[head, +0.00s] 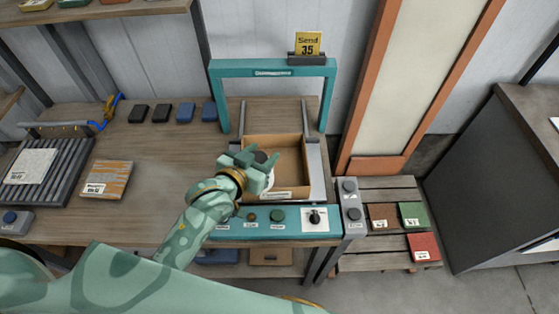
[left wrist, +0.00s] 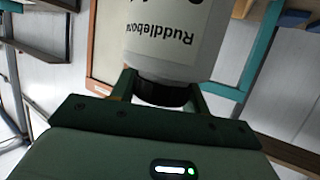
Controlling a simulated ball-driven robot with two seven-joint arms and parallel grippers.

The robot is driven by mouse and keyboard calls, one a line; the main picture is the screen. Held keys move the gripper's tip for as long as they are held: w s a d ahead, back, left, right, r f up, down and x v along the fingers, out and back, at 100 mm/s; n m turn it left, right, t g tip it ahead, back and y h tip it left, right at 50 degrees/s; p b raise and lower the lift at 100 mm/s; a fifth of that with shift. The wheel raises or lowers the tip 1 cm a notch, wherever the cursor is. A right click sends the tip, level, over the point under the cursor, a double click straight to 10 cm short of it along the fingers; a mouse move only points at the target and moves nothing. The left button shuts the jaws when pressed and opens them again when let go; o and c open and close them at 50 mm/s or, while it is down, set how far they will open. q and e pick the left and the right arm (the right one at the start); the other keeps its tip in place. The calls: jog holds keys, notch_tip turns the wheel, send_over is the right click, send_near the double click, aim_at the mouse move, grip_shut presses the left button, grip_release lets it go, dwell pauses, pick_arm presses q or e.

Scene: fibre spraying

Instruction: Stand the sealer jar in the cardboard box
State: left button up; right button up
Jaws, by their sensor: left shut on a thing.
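My left gripper (head: 258,166) is shut on the sealer jar (head: 269,178), above the left part of the open cardboard box (head: 292,167). In the left wrist view the gripper (left wrist: 160,92) grips the jar (left wrist: 178,40) at its black lid end. The jar's white label reads "Ruddlebor…" and shows upside down in that view. In the head view the gripper covers most of the jar, and I cannot tell whether its base touches the box floor. My right gripper is not in view.
A teal frame (head: 272,68) with a "Send 35" card (head: 308,44) stands behind the box. A teal control panel (head: 262,222) lies in front. Left on the bench are a labelled carton (head: 107,180) and a roller rack (head: 45,172). A slatted shelf (head: 388,252) with small boxes stands right.

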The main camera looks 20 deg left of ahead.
pick_arm(q)
jog(key=shift+w+d+f+b, duration=0.3)
jog(key=shift+w+f+b, duration=0.25)
jog(key=shift+w+f, duration=0.95)
jog(key=shift+w+d+f+b, duration=0.5)
jog(key=shift+w+f, duration=0.55)
jog(key=shift+f, duration=0.85)
jog(key=shift+w+d+f+b, duration=0.15)
jog(key=shift+w+f+b, duration=0.5)
jog(key=shift+w+f, duration=0.85)
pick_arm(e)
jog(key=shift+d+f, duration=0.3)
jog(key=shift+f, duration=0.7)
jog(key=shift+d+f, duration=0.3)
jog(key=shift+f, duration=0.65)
pick_arm(q)
jog(key=shift+s+f, duration=0.2)
jog(key=shift+f, duration=0.15)
jog(key=o, duration=1.5)
jog(key=shift+c, duration=0.2)
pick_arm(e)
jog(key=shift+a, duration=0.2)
pick_arm(q)
jog(key=shift+r, duration=0.1)
